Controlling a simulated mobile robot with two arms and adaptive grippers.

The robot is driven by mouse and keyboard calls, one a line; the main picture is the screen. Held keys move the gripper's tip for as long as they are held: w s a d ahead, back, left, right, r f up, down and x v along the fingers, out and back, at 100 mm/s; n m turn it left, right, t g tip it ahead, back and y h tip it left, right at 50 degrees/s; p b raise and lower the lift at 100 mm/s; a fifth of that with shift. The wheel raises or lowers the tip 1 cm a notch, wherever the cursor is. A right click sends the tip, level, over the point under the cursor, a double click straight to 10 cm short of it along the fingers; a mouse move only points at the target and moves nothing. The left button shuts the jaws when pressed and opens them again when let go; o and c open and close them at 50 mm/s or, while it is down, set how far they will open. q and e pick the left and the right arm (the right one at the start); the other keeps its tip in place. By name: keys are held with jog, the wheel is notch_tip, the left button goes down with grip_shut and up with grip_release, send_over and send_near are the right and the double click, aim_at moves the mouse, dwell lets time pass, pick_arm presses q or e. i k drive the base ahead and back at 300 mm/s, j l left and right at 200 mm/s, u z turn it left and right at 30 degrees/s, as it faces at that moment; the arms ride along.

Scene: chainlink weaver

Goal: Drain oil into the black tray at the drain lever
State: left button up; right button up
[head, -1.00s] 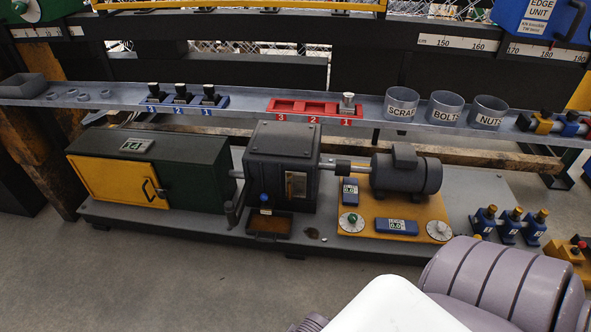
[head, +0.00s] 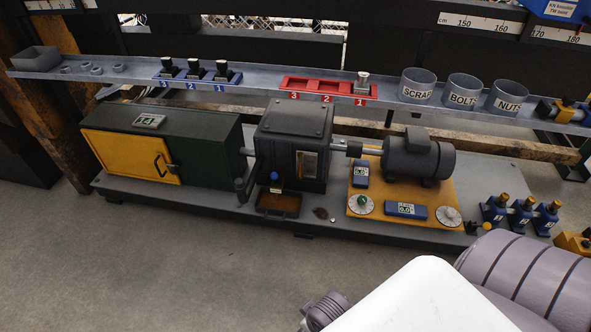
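The black tray (head: 277,205) lies on the grey base plate, at the foot of the dark gearbox housing (head: 292,150). Brownish oil or a brown surface shows inside the tray. A lever with a blue knob (head: 274,176) sticks out just above the tray and is probably the drain lever. A dark upright handle (head: 243,183) stands to the left of the tray. Neither gripper is in view. Only a white and mauve part of my own arm shows at the bottom right, well apart from the tray.
A green cabinet with a yellow door (head: 133,156) stands left of the housing, and a motor (head: 416,156) stands right. A shelf (head: 250,87) above holds blue and red racks and cups marked SCRAP (head: 417,87), BOLTS and NUTS. The floor (head: 190,265) in front is clear.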

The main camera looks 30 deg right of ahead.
aim_at(275, 175)
jog(key=i+z, duration=0.1)
jog(key=z, duration=0.35)
jog(key=i+l+z, duration=0.1)
jog(key=z, duration=0.85)
jog(key=i+z, duration=0.15)
jog(key=z, duration=0.35)
jog(key=i+j, duration=0.35)
